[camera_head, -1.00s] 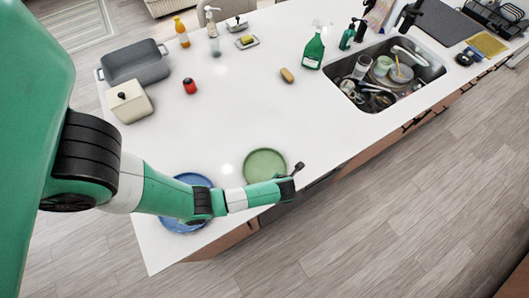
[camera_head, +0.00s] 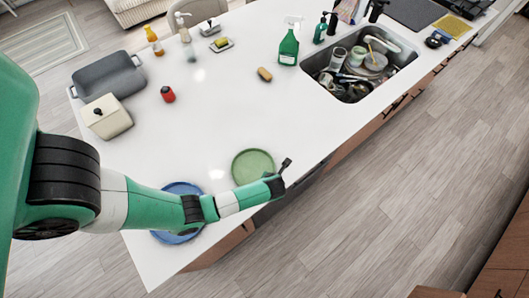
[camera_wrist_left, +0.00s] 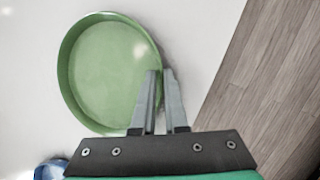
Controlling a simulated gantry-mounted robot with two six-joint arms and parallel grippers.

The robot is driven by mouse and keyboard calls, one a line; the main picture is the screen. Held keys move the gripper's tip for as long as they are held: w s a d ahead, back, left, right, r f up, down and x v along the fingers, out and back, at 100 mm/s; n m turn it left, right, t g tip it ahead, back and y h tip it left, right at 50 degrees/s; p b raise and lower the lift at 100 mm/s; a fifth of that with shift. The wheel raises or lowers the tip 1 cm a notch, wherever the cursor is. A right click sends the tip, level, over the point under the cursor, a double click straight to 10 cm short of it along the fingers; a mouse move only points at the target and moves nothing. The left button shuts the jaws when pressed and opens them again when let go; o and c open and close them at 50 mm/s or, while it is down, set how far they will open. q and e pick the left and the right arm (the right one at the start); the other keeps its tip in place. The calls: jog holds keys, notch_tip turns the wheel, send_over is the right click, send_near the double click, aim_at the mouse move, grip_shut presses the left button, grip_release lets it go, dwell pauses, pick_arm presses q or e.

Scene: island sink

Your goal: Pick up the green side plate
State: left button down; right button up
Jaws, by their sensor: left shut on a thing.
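The green side plate (camera_head: 253,166) lies on the white counter near its front edge in the head view. It fills the upper left of the left wrist view (camera_wrist_left: 100,70). My left gripper (camera_head: 286,165) is at the plate's right side in the head view. In the left wrist view its two fingers (camera_wrist_left: 162,75) are close together at the plate's right rim, shut on that rim. The plate looks flat on the counter or very near it; I cannot tell whether it is lifted. My right gripper is not in view.
A blue plate (camera_head: 176,236) lies partly under my left arm, left of the green plate. A red item (camera_head: 168,94), a sponge (camera_head: 264,74), a white box (camera_head: 106,117) and a grey pan (camera_head: 108,76) stand farther back. The sink (camera_head: 358,65) holds dishes. The mid-counter is clear.

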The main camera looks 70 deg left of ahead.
pick_arm(q)
jog(key=shift+r, duration=0.4)
jog(key=r+p, duration=0.1)
jog(key=r, duration=0.2)
jog(key=shift+d, duration=0.2)
jog(key=s+d+r+p, duration=0.2)
jog(key=s+d+r, duration=0.4)
jog(key=d+r, duration=0.3)
jog(key=d, duration=0.3)
jog(key=shift+d, duration=0.15)
